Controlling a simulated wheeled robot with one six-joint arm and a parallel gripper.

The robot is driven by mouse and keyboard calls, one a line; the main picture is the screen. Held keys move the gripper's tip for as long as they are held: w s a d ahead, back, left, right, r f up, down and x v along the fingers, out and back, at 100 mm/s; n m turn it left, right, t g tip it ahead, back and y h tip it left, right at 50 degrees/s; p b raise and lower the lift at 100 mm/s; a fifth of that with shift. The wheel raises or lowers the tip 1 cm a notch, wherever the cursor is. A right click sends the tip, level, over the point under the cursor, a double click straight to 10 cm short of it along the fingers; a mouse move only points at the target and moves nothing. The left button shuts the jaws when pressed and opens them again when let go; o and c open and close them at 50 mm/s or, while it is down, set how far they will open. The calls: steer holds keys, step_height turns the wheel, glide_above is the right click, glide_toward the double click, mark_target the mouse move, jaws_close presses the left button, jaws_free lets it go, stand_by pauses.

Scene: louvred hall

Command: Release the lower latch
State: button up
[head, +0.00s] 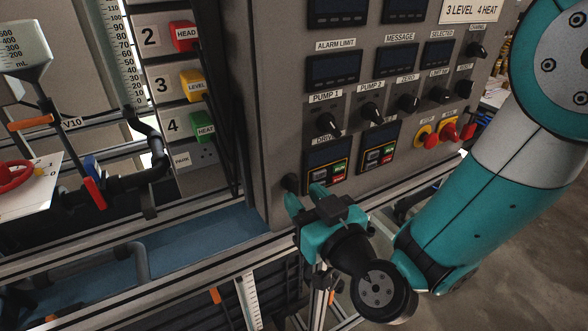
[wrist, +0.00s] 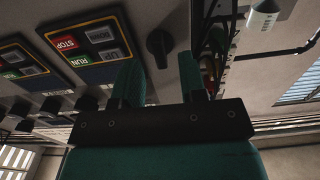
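A black knob-like latch (head: 291,183) sits low on the left edge of the grey cabinet front, left of the drive panels. It also shows in the wrist view (wrist: 160,44), just beyond the fingertips and roughly between their lines. My gripper (head: 305,195) is in front of the cabinet's lower left corner, close to the latch. In the wrist view its two teal fingers (wrist: 159,70) stand apart with nothing held between them. I cannot tell the exact gap between fingertips and latch; they look apart.
Drive panels (head: 327,165) with red and green keys are right of the latch. Pump knobs (head: 328,124) and a red emergency button (head: 449,131) are above and to the right. A metal rail (head: 190,246) runs below the cabinet. Labelled coloured plugs (head: 204,127) stand at the left.

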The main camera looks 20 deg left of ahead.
mark_target(293, 186)
steer(key=shift+w+a+r+p, duration=0.35)
steer(key=shift+w+a+p, duration=0.25)
steer(key=shift+p, duration=0.55)
steer(key=shift+a+f+b, duration=0.1)
steer(key=shift+f+b, duration=0.25)
steer(key=shift+b, duration=0.05)
steer(key=shift+a+r+p, duration=0.1)
steer(key=shift+p, duration=0.2)
steer(key=shift+w+p, duration=0.1)
steer(key=shift+p, duration=0.2)
steer(key=shift+w+a, duration=0.1)
steer(key=shift+a, duration=0.05)
steer(key=shift+a+p, duration=0.1)
steer(key=shift+p, duration=0.2)
steer(key=shift+c, duration=0.4)
jaws_close()
